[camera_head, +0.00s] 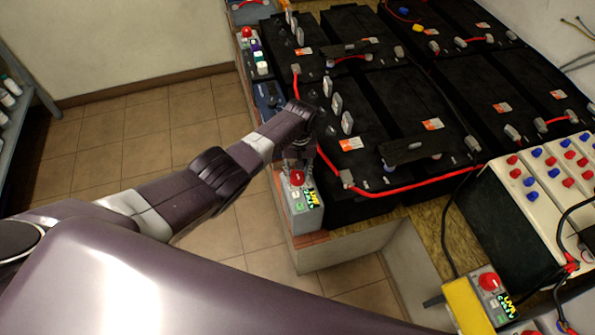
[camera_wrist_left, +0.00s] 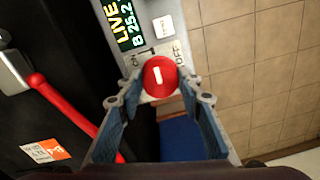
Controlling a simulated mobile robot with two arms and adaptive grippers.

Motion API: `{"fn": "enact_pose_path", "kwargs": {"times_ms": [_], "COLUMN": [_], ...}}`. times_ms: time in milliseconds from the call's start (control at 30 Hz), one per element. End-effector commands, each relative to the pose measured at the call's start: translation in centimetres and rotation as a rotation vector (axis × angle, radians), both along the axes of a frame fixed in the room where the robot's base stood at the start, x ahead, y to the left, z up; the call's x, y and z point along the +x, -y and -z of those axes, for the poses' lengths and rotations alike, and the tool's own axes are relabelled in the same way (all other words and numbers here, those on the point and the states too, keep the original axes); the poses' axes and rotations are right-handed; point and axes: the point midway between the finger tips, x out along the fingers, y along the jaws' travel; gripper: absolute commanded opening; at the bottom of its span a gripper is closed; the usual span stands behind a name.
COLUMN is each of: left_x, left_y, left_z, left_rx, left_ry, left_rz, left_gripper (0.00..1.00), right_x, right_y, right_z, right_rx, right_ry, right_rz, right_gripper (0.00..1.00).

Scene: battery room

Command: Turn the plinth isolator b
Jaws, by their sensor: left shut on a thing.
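A grey isolator box (camera_head: 303,210) with a round red knob (camera_head: 297,177) sits at the near left corner of the battery plinth. My left gripper (camera_head: 298,158) is over this knob from behind. In the left wrist view the red knob (camera_wrist_left: 160,76) sits between the two blue-padded fingers of my left gripper (camera_wrist_left: 160,88), which is shut on it. The white mark on the knob stands roughly upright in that view, with ON printed to its left and OFF to its right. My right gripper is not in view.
Black batteries (camera_head: 362,150) with red cables and upright grey lugs stand right beside the isolator. Another red knob (camera_head: 489,281) shows on a unit at the lower right, and one (camera_head: 247,32) at the upper left. Tiled floor (camera_head: 150,120) is clear at the left.

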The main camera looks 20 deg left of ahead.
Motion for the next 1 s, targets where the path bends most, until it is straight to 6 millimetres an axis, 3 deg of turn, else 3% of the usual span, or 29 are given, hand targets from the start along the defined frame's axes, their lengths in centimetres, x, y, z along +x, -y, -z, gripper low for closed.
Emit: {"fn": "enact_pose_path", "kwargs": {"times_ms": [667, 700, 833, 1000], "left_x": [0.25, 0.26, 0.21, 0.13], "left_y": [-0.06, -0.06, -0.05, -0.05], "left_z": [-0.17, -0.17, -0.14, -0.08], "left_rx": [0.0, 0.0, 0.001, 0.0], "left_ry": [0.006, 0.006, 0.005, 0.003], "left_rz": [-0.057, -0.057, -0.056, -0.055], "left_gripper": [0.09, 0.38, 0.51, 0.51], "right_x": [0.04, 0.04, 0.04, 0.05], "right_y": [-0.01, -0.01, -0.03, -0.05], "right_z": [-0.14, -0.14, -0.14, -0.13], "right_rx": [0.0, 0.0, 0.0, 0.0], "right_ry": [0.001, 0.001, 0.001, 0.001], "right_rz": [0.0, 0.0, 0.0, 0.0], "right_gripper": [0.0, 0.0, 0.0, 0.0]}}
